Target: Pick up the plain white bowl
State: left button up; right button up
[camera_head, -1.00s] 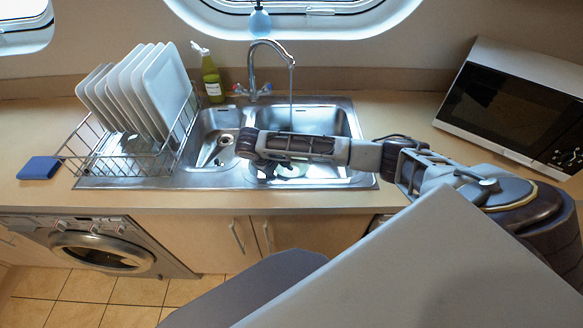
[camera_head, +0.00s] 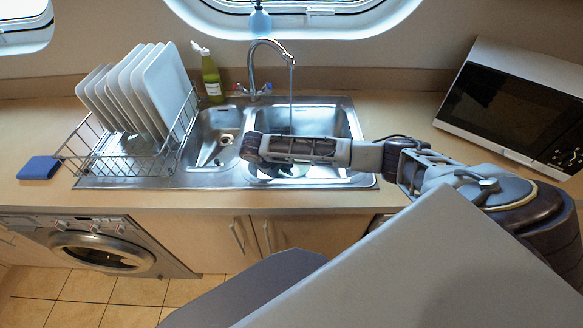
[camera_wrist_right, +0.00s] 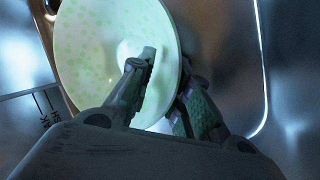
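A round pale bowl (camera_wrist_right: 85,45) fills the upper left of the right wrist view. Its surface looks whitish with faint green speckles, not clearly plain. My right gripper (camera_wrist_right: 168,75) reaches over its rim, one finger in front of the inner face and the other behind the edge. A gap shows between the fingertips, and I cannot see firm contact with the bowl wall. In the head view my right gripper (camera_head: 262,172) points down into the right sink basin. Only a pale bit of a dish (camera_head: 292,170) shows below my arm there. My left gripper is out of view.
The steel sink (camera_head: 345,128) has a tap (camera_head: 255,70) with water running. A dish rack (camera_head: 125,165) with white plates (camera_head: 165,90) stands to the left. A green bottle (camera_head: 212,80), blue sponge (camera_head: 39,168) and microwave (camera_head: 510,105) are on the counter.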

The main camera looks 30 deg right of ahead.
grip_shut()
jog(key=shift+r, duration=5.05)
jog(key=shift+r+p, duration=0.1)
jog(key=shift+p, duration=0.25)
